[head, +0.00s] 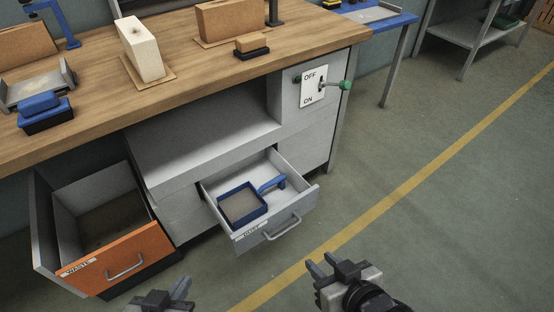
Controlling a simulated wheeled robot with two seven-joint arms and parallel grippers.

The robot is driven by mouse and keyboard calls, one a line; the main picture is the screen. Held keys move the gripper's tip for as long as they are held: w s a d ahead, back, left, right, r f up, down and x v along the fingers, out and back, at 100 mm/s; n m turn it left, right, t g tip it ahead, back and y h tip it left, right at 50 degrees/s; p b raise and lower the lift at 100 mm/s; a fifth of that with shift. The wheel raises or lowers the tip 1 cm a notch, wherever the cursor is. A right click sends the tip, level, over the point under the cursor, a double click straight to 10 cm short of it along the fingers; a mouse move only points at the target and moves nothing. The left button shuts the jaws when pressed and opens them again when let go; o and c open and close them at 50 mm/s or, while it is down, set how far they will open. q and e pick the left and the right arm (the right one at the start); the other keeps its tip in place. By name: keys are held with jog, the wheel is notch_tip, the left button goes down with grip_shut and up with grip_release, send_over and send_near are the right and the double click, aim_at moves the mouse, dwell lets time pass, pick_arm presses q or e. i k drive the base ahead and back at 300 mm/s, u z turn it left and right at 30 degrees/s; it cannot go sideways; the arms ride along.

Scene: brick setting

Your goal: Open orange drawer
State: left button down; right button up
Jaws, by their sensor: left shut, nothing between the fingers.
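The orange drawer (107,258) with a "WASTE" label and a grey bar handle (125,266) is at the lower left of the head view. It stands pulled out, and its grey inside is visible and looks empty of objects. My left gripper (180,288) is at the bottom edge, to the right of and below the orange drawer, apart from its handle. Its fingers look closed together, with nothing in them. My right gripper (322,265) is at the bottom, right of centre, over the floor, with its two fingers apart and nothing between them.
A grey drawer (290,207) beside it is also pulled out, holding a blue-framed tray and brush (270,183). The wooden bench top (180,85) above carries bricks and tools. A switch panel (313,86) is on the bench's right end. Open floor with a yellow line lies to the right.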

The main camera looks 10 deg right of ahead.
aim_at(108, 230)
jog(key=u, duration=1.25)
jog(key=k, duration=0.5)
jog(key=u, duration=1.95)
jog(key=i, duration=1.35)
jog(key=z, duration=2.45)
